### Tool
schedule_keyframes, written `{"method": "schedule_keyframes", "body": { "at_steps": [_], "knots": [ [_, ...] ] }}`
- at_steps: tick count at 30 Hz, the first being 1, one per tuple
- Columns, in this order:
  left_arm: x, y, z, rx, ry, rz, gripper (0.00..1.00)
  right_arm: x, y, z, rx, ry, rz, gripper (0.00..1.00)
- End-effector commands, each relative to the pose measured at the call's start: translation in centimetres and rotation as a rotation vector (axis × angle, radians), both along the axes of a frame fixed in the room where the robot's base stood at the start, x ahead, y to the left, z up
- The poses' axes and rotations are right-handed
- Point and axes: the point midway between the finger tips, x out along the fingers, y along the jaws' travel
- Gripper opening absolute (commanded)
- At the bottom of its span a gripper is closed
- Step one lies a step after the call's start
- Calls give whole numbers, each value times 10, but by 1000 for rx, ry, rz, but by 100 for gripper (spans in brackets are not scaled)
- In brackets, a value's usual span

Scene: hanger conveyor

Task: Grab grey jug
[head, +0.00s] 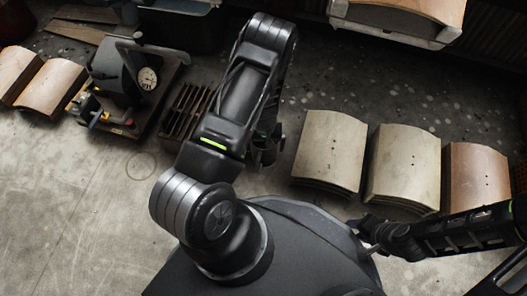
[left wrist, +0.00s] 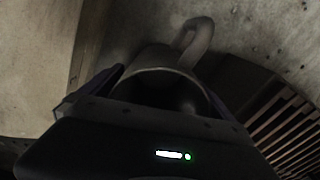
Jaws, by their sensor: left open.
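The grey jug (left wrist: 155,82) shows in the left wrist view, seen from above into its dark mouth, with its curved handle (left wrist: 198,38) pointing away at the top. My left gripper (left wrist: 166,88) is open, with a finger on each side of the jug. Whether the fingers touch it is too dark to tell. In the head view my left arm hides most of that spot; only a dark part shows beside the arm. My right gripper (head: 371,234) is at the lower right, away from the jug; its jaw opening is unclear.
Curved panel stacks (head: 330,152) stand to the right of my left arm, close to the jug. A slatted dark rack (head: 186,110) lies on its other side. A machine with a dial (head: 147,77) stands further left. Bare concrete floor (head: 60,200) is free at the lower left.

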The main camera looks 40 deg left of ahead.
Motion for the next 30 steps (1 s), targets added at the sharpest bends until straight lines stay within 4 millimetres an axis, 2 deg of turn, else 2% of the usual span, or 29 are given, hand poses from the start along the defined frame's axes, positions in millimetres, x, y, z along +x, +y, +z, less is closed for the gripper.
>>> {"method": "schedule_keyframes", "body": {
  "at_steps": [9,30],
  "knots": [
    [0,0,0,0,0,0,99,0,0,0,0,1,0,36],
    [0,0,0,0,0,0,43,0,0,0,0,1,0,36]
  ]
}}
